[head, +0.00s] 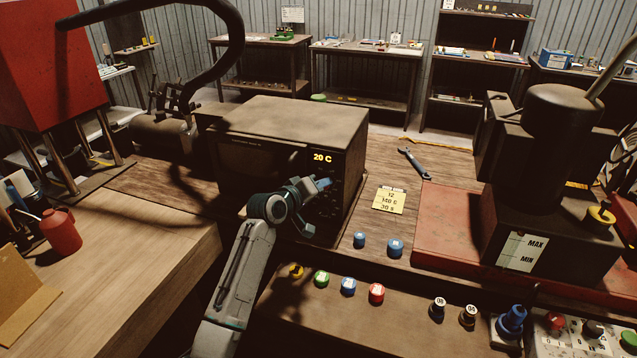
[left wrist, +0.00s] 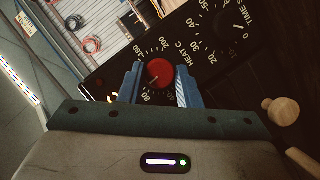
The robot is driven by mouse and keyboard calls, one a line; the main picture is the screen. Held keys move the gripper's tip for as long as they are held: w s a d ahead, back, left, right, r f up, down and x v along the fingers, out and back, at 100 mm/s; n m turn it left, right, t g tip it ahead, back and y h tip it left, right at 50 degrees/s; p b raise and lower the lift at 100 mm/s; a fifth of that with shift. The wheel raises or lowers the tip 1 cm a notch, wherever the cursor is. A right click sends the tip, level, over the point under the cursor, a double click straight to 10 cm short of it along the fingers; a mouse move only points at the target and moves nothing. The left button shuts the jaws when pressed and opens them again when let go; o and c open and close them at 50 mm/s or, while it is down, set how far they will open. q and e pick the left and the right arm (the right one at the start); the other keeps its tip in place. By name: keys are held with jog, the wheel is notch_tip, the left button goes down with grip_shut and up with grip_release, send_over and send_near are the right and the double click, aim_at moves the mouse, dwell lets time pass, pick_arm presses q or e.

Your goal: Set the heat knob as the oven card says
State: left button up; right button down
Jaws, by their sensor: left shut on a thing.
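The oven (head: 280,140) is a dark box on the bench with a lit "20 C" display. The yellow card (head: 390,200) lies on the bench to its right and reads "12", "140 C" and "30 s". My left gripper (head: 322,184) is at the oven's control panel. In the left wrist view its blue fingers are shut around the red heat knob (left wrist: 160,72), one on each side. The dial around the knob is labelled "HEAT C"; its marks are partly hidden by the fingers. The time dial (left wrist: 225,32) is beside it. My right gripper is not in view.
Blue caps (head: 395,247) stand right of the oven, with several coloured buttons along the front ledge. A wrench (head: 414,163) lies behind the card. A dark machine with a MAX/MIN gauge (head: 522,250) stands on the right. A red bottle (head: 61,231) is at left.

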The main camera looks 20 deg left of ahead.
pick_arm(q)
jog(key=m+y+p, duration=0.1)
jog(key=m, duration=0.1)
jog(key=m+y+p, duration=0.2)
jog(key=m, duration=0.1)
jog(key=m+y+p, duration=0.1)
jog(key=m+y, duration=0.1)
jog(key=m, duration=0.1)
jog(key=shift+s+d+f+g+p, duration=0.1)
jog(key=shift+d+g+p, duration=0.2)
jog(key=shift+g+p, duration=0.1)
jog(key=shift+y, duration=0.3)
dwell(0.3)
jog(key=o, duration=0.9)
jog(key=shift+o, duration=0.2)
jog(key=b+v, duration=0.3)
jog(key=v, duration=0.7)
jog(key=shift+s+b, duration=0.3)
jog(key=shift+s, duration=0.05)
